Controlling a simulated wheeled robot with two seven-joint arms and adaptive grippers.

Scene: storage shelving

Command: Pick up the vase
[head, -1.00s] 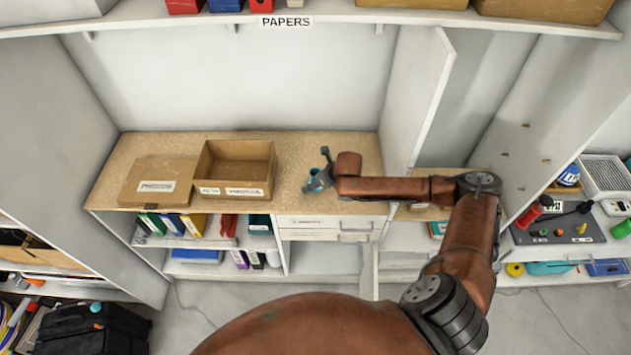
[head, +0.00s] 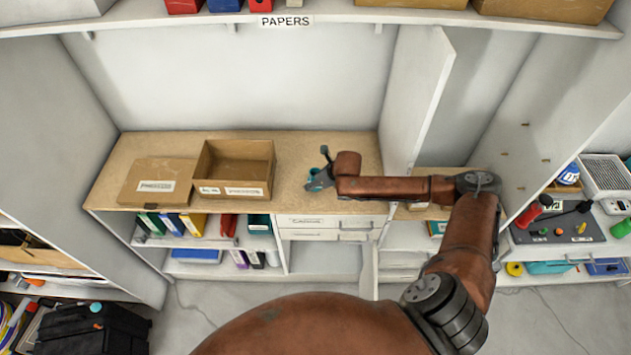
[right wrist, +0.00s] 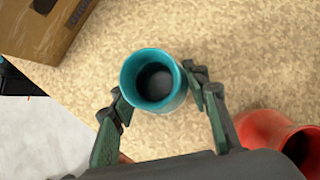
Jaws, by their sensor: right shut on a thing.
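A small teal vase (right wrist: 177,101) with a dark inside stands between the fingers of my right gripper (right wrist: 165,98) in the right wrist view. The gripper is shut on it, with one finger against each side. In the head view the teal vase (head: 315,182) shows at the end of my right arm, partly hidden by the right gripper (head: 320,178), over the wooden counter (head: 345,142). I cannot tell whether its base touches the counter. My left gripper is not in view.
An open cardboard box (head: 235,150) and its lid (head: 158,184) lie on the counter to the left. A red round vessel (right wrist: 262,128) is close to the right finger in the right wrist view. A tall white cabinet door (head: 425,90) stands to the right.

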